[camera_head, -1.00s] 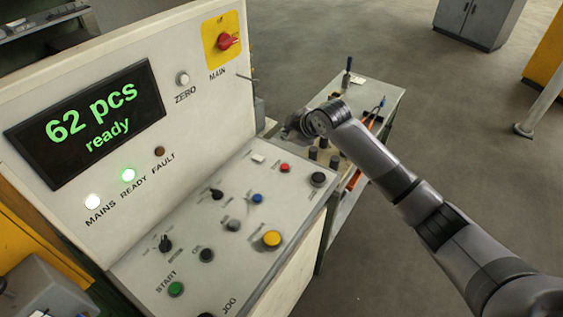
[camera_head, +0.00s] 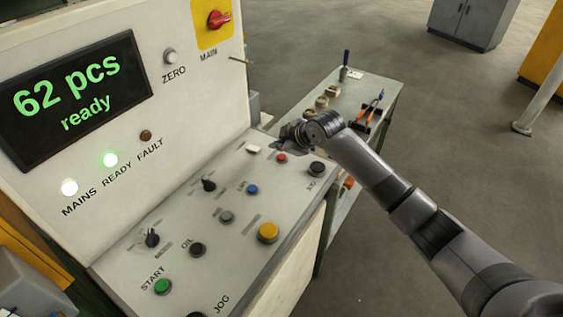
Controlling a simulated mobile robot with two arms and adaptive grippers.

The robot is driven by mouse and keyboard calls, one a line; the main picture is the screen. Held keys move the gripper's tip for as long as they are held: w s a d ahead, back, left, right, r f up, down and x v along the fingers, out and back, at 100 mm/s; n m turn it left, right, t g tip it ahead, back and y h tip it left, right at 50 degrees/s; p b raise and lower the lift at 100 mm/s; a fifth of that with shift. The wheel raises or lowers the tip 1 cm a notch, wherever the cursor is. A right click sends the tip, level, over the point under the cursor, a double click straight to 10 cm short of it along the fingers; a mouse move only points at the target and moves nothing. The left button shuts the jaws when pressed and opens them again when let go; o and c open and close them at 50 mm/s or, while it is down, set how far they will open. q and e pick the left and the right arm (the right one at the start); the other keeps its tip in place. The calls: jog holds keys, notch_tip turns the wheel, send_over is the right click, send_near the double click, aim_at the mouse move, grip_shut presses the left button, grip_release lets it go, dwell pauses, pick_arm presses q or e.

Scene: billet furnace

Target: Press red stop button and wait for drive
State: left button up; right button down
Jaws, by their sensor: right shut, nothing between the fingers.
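A small red button (camera_head: 282,157) sits near the back right of the sloped control panel (camera_head: 190,225). My right gripper (camera_head: 289,134) is shut and empty, at the panel's far right corner. In the picture it is just above and behind the red button; I cannot tell whether it touches the panel. The display (camera_head: 75,100) reads "62 pcs ready". The READY lamp (camera_head: 110,160) glows green and the MAINS lamp (camera_head: 69,187) glows white. The FAULT lamp (camera_head: 146,135) is dark. My left gripper is not in view.
Nearby controls are a white button (camera_head: 253,149), a blue button (camera_head: 252,189), a black button (camera_head: 317,168), a yellow button (camera_head: 268,232) and the green START button (camera_head: 162,286). A tool cart (camera_head: 378,83) stands behind my arm. Open floor lies to the right.

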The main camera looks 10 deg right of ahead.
jog(key=shift+f, duration=0.25)
dwell(0.6)
dwell(0.7)
jog(key=shift+f, duration=0.4)
jog(key=shift+s+f, duration=0.1)
jog(key=shift+f, duration=0.4)
dwell(0.7)
jog(key=shift+r+p, duration=0.75)
jog(key=shift+r, duration=0.15)
